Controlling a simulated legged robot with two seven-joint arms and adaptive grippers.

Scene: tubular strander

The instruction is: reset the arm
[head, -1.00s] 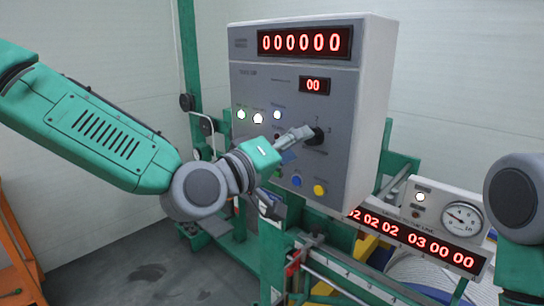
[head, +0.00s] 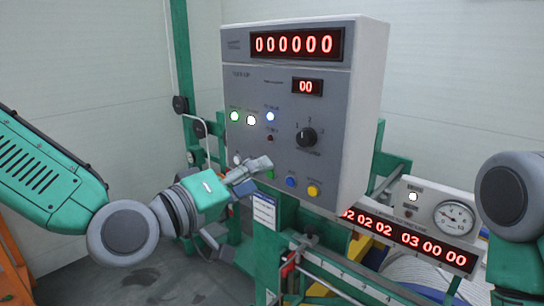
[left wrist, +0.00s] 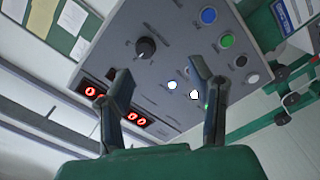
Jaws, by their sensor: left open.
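My left gripper (head: 252,172) is in front of the lower left part of a grey control box (head: 345,85). In the left wrist view its two fingers (left wrist: 160,85) are spread apart with nothing between them. The box's black rotary knob (head: 306,136) is clear of the gripper and also shows in the left wrist view (left wrist: 146,47). The fingers hide a little of the box's lower left face. Part of my right arm shows at the right edge; its gripper is out of view.
The box carries lit buttons, a blue button (head: 291,181), a yellow button (head: 313,191) and red displays (head: 297,44). A gauge (head: 453,218) and a long red display (head: 410,237) stand at lower right. Green frame posts (head: 181,60) rise behind.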

